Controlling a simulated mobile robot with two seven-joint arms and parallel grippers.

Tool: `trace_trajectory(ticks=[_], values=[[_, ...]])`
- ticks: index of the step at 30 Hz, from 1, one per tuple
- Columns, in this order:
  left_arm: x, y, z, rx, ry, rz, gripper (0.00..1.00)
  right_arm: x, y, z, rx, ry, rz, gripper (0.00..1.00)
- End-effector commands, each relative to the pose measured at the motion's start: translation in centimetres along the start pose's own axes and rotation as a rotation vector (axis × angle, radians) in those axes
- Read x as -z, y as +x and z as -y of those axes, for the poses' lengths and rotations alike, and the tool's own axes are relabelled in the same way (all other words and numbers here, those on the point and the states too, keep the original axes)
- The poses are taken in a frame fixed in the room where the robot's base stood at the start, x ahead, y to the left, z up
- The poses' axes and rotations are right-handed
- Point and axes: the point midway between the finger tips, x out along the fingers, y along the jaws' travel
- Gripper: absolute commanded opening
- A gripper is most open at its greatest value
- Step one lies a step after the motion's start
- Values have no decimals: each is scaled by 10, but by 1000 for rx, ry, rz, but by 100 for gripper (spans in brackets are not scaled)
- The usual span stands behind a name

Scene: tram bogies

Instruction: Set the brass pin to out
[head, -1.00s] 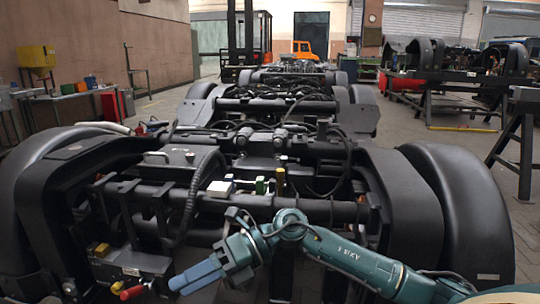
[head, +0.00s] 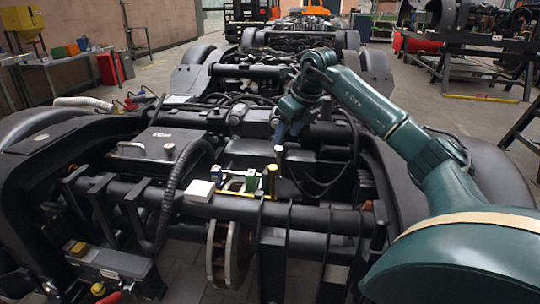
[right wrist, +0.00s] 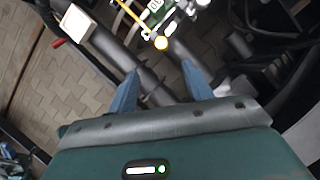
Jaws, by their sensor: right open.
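The brass pin (head: 272,181) stands upright on the black bogie frame (head: 330,217), beside a small green block (head: 251,180). My right gripper (head: 287,132) is above and beyond the pin in the head view, open and pointing down, with blue fingers. Nothing is between the fingers. My left gripper is not in view.
A white box (head: 199,190) sits on the same bar, left of the pin. A yellow strip (head: 246,195) runs beside the green block. A black ribbed hose (head: 180,186) curves up on the left. A red-handled lever (head: 109,297) is at the lower left.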

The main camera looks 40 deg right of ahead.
Motion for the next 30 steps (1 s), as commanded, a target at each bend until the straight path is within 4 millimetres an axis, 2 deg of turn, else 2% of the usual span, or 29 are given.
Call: trace_trajectory(ticks=[5,15,21,24,30], values=[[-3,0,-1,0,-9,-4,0,2,14,3,7,4,-6,50],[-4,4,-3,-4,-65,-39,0,2,84,2,3,2,-5,50],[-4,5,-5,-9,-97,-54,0,2,116,2,5,3,-3,50],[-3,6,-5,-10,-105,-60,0,2,125,2,5,2,-3,50],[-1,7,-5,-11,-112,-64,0,1,130,3,6,3,-2,50]])
